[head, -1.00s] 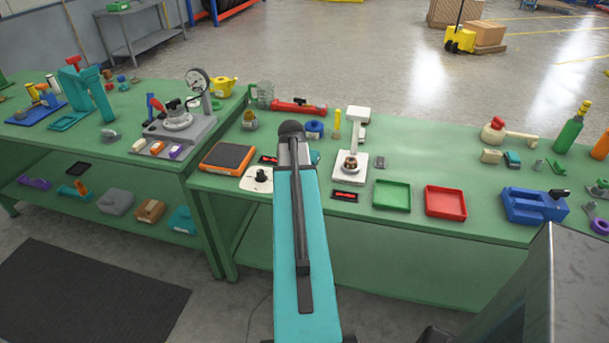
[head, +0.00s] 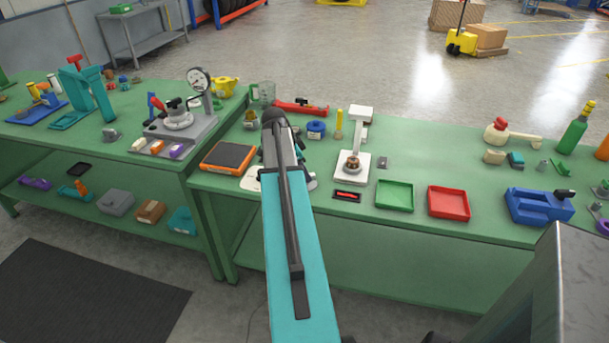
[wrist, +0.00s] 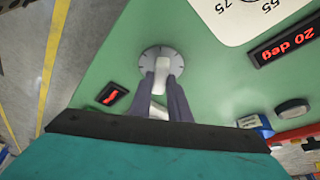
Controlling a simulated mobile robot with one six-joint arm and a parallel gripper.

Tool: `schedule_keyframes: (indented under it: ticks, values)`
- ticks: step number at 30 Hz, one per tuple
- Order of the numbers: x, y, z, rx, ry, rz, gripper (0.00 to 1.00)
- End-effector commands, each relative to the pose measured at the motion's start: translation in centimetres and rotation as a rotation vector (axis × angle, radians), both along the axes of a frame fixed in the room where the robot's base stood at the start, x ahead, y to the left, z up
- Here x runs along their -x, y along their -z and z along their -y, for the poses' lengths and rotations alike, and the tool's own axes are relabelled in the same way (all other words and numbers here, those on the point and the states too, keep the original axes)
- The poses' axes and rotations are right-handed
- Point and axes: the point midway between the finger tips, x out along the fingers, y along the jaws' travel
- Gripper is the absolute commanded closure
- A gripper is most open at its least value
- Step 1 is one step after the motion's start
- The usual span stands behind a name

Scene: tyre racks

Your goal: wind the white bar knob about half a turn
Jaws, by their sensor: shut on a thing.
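The white bar knob (wrist: 160,82) stands on a round grey dial (wrist: 148,61) with tick marks in the wrist view. My gripper (wrist: 161,75) has its two dark fingers on either side of the bar and is shut on it. The bar points roughly up and down in that view. A display with red text reading "20 deg" (wrist: 283,41) lies to the right, upside down to the camera. In the head view my arm hides the knob and the fingers.
A white plate with printed numbers (wrist: 238,20) lies near the display. Green (head: 394,196) and red (head: 448,203) trays lie to the right on the bench.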

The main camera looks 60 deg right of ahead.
Motion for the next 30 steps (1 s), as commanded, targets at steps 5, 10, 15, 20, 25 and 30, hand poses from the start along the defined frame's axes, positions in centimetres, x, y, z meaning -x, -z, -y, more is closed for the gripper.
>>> schedule_keyframes:
  ticks: [5,10,15,20,25,30]
  values:
    - [-0.40,0.02,0.48,0.004,0.168,0.002,1.00]
    - [-0.42,0.01,0.57,0.003,0.323,0.003,1.00]
    - [-0.40,-0.02,0.61,0.004,0.455,0.003,1.00]
    - [-0.35,-0.05,0.62,0.005,0.543,0.003,1.00]
    - [-0.29,-0.06,0.58,0.003,0.595,0.003,1.00]
    - [-0.26,-0.07,0.55,0.003,0.613,0.003,1.00]
